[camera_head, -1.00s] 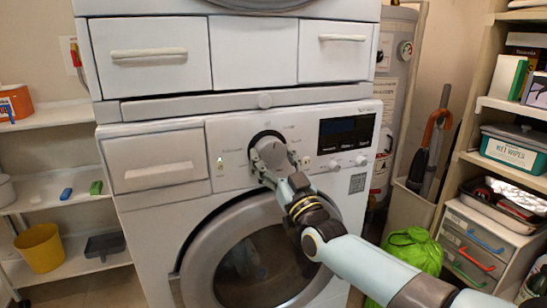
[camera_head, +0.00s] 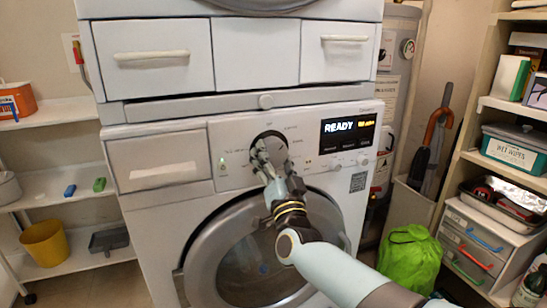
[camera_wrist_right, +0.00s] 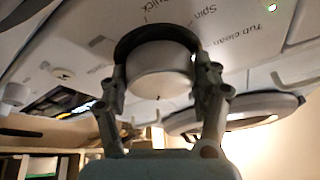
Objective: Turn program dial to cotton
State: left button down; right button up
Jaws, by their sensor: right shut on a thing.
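The program dial (camera_wrist_right: 160,72) is a round pale knob with a dark ring behind it. In the head view the dark ring (camera_head: 270,135) shows on the washer's control panel, and my gripper hides most of the knob. My right gripper (camera_head: 268,155) is at the dial. In the wrist view its two fingers (camera_wrist_right: 163,85) stand on either side of the knob, shut on it. Labels "Quick", "Spin" and "Tub clean" show around the dial; "cotton" cannot be read. The washer's display (camera_head: 347,132) is lit and reads "READY". My left gripper is not in view.
The washer's round door (camera_head: 200,255) is below the dial and my right arm crosses it. A detergent drawer (camera_head: 155,162) is left of the dial. Shelves with a yellow bucket (camera_head: 45,245) stand left. A green bag (camera_head: 410,255) and a shelf unit are right.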

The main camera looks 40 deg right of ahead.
dwell(0.4)
jog(key=o, duration=1.2)
jog(key=shift+d, duration=0.1)
jog(key=shift+s, duration=0.1)
jog(key=v, duration=1.2)
jog(key=shift+f, duration=0.1)
